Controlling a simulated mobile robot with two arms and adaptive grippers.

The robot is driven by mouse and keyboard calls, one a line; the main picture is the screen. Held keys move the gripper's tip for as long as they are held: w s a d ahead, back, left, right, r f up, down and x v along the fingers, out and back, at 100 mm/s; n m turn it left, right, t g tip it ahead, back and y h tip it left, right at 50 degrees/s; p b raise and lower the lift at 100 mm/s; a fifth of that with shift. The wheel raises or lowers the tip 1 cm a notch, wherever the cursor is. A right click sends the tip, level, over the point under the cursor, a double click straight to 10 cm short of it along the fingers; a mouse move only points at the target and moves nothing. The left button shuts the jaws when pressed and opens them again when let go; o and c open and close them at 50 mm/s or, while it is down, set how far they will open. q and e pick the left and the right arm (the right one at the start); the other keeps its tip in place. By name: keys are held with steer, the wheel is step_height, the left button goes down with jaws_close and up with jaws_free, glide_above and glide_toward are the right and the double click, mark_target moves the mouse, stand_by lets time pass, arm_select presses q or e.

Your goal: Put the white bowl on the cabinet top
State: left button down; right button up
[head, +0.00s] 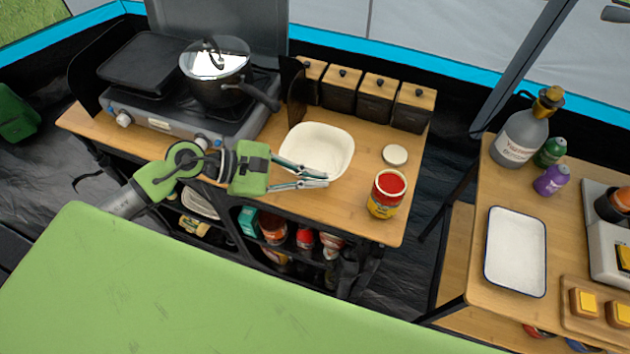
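The white bowl (317,146), square with rounded corners, sits upright and empty on the wooden top (345,208) of the stove cabinet. My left gripper (327,179) reaches in from the left, low over this top. Its two thin fingers come close together at the bowl's near rim, one over the inside and one outside, and look shut on the rim. The exact contact is too small to see. A second wooden top (472,262) stands at the right, across a dark gap. My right gripper is not in view.
Black canisters (375,98) line the back. A stove with a pot (217,75) is at the left. The right top holds a white tray (515,251), bottles and a board.

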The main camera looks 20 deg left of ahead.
arm_select(q)
step_height(320, 180, down, 4)
steer(key=shift+r+p, duration=0.1)
steer(key=shift+p, duration=0.2)
steer(key=shift+f, duration=0.2)
steer(key=c, duration=2.3)
jaws_free()
steer(key=shift+r, duration=0.15)
steer(key=shift+b+v, duration=2.05)
steer(key=shift+v, duration=3.95)
